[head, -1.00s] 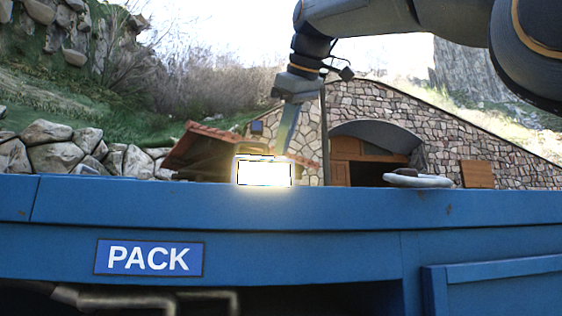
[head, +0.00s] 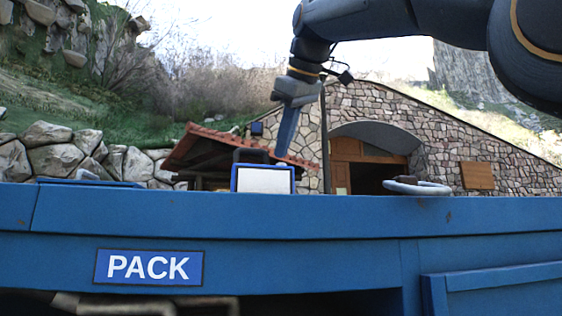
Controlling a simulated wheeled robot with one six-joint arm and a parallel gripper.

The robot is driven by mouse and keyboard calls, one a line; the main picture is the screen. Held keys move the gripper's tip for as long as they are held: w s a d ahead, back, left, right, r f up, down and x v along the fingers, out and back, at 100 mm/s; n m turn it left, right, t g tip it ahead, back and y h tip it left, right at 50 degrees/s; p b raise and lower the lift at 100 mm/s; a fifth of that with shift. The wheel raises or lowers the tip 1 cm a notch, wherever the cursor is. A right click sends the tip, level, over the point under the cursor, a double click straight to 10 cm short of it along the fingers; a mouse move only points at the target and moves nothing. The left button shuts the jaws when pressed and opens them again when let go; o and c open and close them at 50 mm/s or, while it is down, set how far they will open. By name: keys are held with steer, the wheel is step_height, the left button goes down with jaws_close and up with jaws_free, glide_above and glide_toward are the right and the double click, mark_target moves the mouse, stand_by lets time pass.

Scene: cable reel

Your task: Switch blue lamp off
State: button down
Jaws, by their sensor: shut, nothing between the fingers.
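The blue lamp (head: 264,180) stands on top of the blue bench in the head view, a little left of the middle. Its blue frame surrounds a pale, unlit face. A dark handle or bracket rises behind its top edge. My gripper (head: 281,153) points down just behind and above the lamp's upper right part. Its fingers are together with nothing seen between them. I cannot tell whether the fingertips touch the lamp.
The blue bench (head: 330,213) carries a sign reading PACK (head: 149,267) on its front. A pale blue ring-shaped coil (head: 418,187) lies on the top to the right. A flat blue object (head: 88,182) lies at the left. The top between lamp and coil looks clear.

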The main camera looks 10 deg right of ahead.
steer(key=shift+r, duration=0.3)
step_height(320, 180, up, 2)
steer(key=shift+p, duration=1.05)
steer(key=shift+w+r, duration=0.1)
steer(key=shift+r, duration=1.95)
steer(key=shift+s+a, duration=0.1)
steer(key=shift+s, duration=0.1)
